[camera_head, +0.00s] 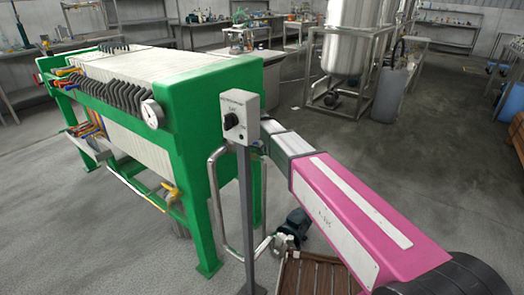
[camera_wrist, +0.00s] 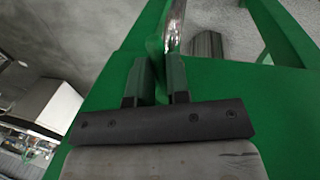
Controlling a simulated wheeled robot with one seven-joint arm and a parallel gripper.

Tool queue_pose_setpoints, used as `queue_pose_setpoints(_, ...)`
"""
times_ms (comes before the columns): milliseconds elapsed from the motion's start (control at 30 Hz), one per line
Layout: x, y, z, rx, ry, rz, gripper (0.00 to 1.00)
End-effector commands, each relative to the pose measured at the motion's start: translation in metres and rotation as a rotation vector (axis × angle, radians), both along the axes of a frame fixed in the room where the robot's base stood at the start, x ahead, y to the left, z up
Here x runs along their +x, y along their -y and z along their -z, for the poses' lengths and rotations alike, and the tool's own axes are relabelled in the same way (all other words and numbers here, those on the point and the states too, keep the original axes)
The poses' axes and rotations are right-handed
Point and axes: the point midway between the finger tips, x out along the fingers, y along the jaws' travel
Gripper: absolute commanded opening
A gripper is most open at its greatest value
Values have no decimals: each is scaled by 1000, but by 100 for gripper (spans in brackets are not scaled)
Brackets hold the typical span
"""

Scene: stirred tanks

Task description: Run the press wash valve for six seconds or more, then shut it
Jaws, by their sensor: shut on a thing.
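The green filter press (camera_head: 190,95) stands left of centre in the head view. My pink arm reaches from the lower right toward its near end. My gripper (camera_wrist: 157,72) shows in the wrist view, its two dark fingers close together on a narrow green piece (camera_wrist: 155,50), which looks like a valve lever. A shiny metal pipe (camera_wrist: 174,25) lies just beyond the fingertips. The lever blends with the green frame behind it, so its exact angle is hard to tell. In the head view the fingers are hidden behind the grey control box (camera_head: 239,117).
The control box sits on a thin post in front of the press, close to my arm. A bent metal rail (camera_head: 216,190) stands beside the post. A brown slatted pallet (camera_head: 305,272) lies below my arm. A steel tank (camera_head: 349,38) stands behind; open floor lies at right.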

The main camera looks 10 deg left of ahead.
Motion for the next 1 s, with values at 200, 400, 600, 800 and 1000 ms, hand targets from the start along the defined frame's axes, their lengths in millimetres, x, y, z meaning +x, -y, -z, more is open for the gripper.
queue_pose_setpoints(200, -1, 0, 0, 0, 0, 10, 0)
queue_pose_setpoints(400, -1, 0, 0, 1, 0, 9, 0)
queue_pose_setpoints(600, -1, 0, 0, 1, 0, 8, 42)
queue_pose_setpoints(800, -1, 0, -1, 1, 0, 8, 42)
queue_pose_setpoints(1000, -4, -1, -15, 1, 0, 8, 42)
